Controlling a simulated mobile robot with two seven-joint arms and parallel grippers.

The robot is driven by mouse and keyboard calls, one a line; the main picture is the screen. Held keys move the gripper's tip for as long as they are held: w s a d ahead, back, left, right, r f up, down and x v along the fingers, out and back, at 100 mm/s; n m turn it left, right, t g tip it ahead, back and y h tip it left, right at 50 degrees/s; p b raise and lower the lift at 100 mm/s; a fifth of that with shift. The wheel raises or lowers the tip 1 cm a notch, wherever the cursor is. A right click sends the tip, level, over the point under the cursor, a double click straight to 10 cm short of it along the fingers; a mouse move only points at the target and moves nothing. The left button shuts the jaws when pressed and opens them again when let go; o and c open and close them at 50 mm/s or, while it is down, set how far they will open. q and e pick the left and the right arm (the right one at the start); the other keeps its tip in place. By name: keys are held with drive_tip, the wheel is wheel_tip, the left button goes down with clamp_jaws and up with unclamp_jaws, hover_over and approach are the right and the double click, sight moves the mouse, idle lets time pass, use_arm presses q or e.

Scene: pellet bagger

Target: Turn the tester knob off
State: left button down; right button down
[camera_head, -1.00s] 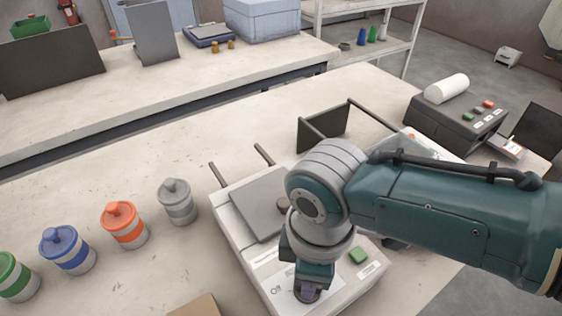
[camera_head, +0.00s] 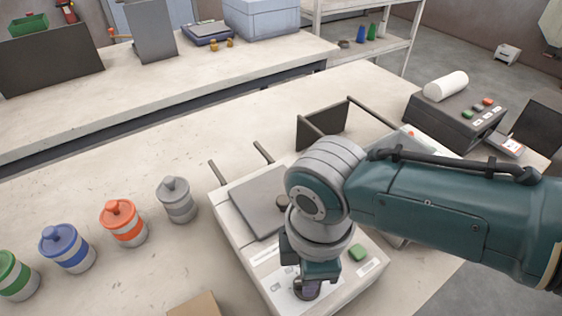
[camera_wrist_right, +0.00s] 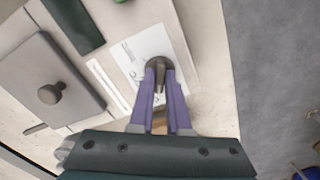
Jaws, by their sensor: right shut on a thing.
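The tester is a pale box (camera_head: 225,222) with a grey lid plate on top, standing on the bench. Its dark round knob (camera_wrist_right: 160,64) sits on a white label panel (camera_wrist_right: 140,50) in the right wrist view. My right gripper (camera_wrist_right: 160,76) has its two purple fingers on either side of the knob's raised bar, shut on it. In the head view my right gripper (camera_head: 306,289) points down at the tester's front panel and mostly hides the knob. My left gripper is in neither view.
A green button (camera_head: 359,253) is on the tester beside the gripper. Lidded cans, including a grey one (camera_head: 177,199) and an orange one (camera_head: 123,223), stand to the left. A dark control box (camera_head: 455,118) stands at the back right.

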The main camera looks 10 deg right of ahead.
drive_tip(key=c, duration=0.9)
unclamp_jaws()
wheel_tip(320, 180, up, 9)
drive_tip(key=p, duration=0.2)
drive_tip(key=shift+p, duration=0.4)
drive_tip(key=shift+r, duration=0.5)
